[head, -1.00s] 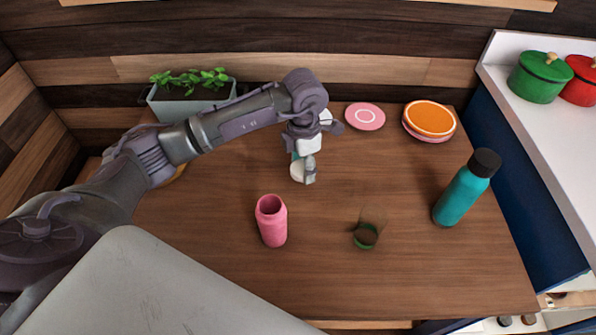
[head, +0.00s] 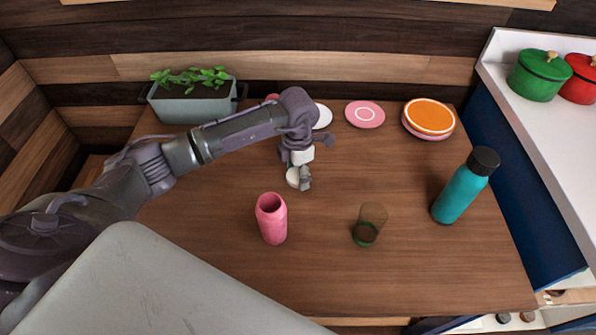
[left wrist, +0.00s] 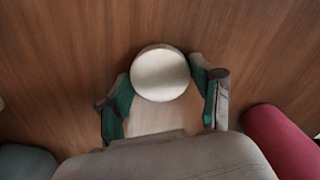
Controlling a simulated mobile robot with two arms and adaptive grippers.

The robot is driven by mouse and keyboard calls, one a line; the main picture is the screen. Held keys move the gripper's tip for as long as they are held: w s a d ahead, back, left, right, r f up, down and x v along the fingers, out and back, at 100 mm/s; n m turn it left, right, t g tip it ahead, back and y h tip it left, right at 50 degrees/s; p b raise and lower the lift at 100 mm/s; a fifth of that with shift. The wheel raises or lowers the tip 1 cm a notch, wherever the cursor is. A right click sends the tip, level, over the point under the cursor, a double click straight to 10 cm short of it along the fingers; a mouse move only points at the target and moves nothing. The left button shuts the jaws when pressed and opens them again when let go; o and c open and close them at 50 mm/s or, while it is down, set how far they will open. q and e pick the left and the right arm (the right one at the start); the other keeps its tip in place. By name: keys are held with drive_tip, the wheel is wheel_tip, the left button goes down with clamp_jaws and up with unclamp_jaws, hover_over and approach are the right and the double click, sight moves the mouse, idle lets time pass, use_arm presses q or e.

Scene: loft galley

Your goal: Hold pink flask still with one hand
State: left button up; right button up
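The pink flask (head: 272,220) stands upright on the wooden table, its dark mouth open at the top. Part of it shows at the right edge of the left wrist view (left wrist: 280,142). My left gripper (head: 299,177) is behind the flask and a little to its right, apart from it. Its green-padded fingers (left wrist: 160,88) close on both sides of a round white lid-like piece (left wrist: 160,72), which also shows in the head view (head: 292,178). My right gripper is not in view.
A teal bottle with a black cap (head: 465,187) stands at the right. A see-through brownish glass with a green base (head: 366,227) stands right of the flask. Plates (head: 365,114), an orange-topped stack (head: 429,117) and a planter (head: 190,101) line the back. The table front is clear.

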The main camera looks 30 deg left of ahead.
use_arm(q)
drive_tip(key=shift+o, duration=1)
